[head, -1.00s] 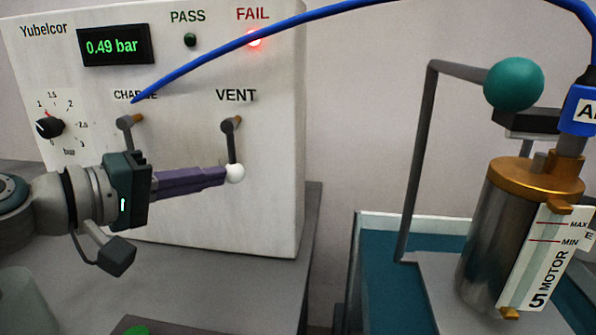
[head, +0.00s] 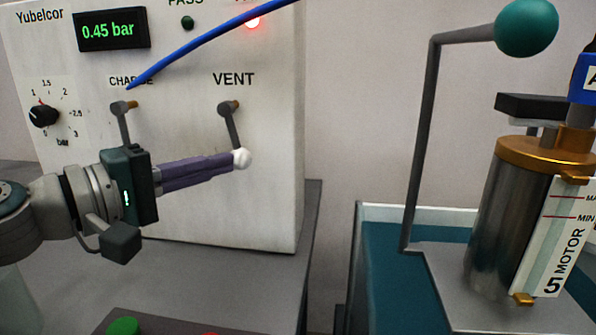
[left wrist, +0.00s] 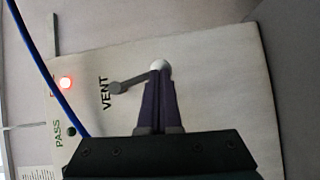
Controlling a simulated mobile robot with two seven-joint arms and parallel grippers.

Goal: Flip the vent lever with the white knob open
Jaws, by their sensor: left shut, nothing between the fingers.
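The vent lever (head: 233,130) hangs from its pivot under the VENT label on the white tester panel, tilted a little to the right at its lower end. Its white knob (head: 242,158) is at that lower end. My left gripper (head: 233,161) is shut with nothing between its purple fingers, and its tips are against or right beside the left side of the knob. In the left wrist view the white knob (left wrist: 160,66) shows at the fingertips, with the grey lever (left wrist: 134,81) running off to the left. My right gripper is not in view.
The charge lever (head: 123,125) hangs left of the vent lever, above my gripper. A blue hose (head: 205,41) crosses the panel. The display (head: 111,29) reads 0.45 bar and the FAIL lamp (head: 252,22) is red. A metal pump (head: 505,215) stands at the right.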

